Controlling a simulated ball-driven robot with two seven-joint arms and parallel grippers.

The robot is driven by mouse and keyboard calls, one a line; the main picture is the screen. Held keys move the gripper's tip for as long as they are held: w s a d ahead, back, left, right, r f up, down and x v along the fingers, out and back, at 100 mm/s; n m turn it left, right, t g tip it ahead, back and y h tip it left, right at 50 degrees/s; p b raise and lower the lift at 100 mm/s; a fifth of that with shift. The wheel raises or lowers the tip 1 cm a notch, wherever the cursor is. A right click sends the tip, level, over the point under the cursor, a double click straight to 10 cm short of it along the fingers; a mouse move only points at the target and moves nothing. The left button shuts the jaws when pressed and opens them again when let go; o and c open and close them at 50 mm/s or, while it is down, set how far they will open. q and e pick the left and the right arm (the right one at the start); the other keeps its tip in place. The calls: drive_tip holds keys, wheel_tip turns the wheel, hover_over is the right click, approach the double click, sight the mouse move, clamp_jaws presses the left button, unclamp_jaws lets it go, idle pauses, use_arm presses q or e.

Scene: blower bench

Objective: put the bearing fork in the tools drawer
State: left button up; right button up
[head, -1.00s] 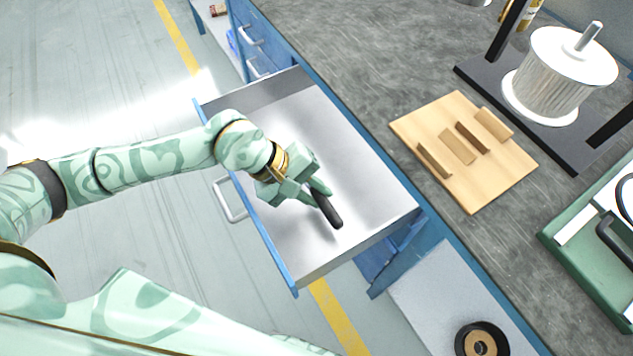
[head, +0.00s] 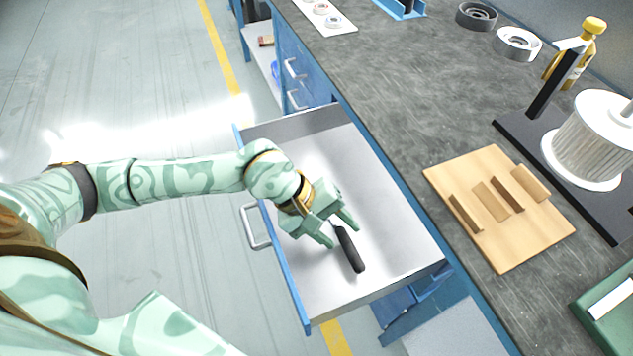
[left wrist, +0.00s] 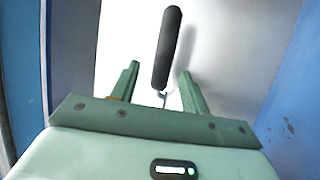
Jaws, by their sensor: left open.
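The tools drawer (head: 395,235) is pulled out from the blue bench, with a bare grey inside. The bearing fork (head: 350,250) shows as a black handle with a thin metal shank, inside the drawer area. My left gripper (head: 342,232) is over the drawer with its fingers spread apart. In the left wrist view the fork (left wrist: 168,50) lies ahead of and between the open fingers (left wrist: 160,88), not clamped by them. A shadow lies beside the handle; I cannot tell whether it rests fully on the drawer floor. My right gripper is out of view.
The rest of the drawer is empty.

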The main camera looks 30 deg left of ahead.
use_arm(q)
drive_tip(key=p+v, duration=0.4)
drive_tip(key=v, duration=1.1)
drive_tip(key=shift+r, duration=0.25)
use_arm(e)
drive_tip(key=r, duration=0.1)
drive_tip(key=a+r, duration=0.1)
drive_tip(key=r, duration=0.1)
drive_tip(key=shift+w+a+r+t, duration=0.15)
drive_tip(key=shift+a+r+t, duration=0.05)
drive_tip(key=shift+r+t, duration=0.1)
use_arm(q)
drive_tip(key=shift+a, duration=0.1)
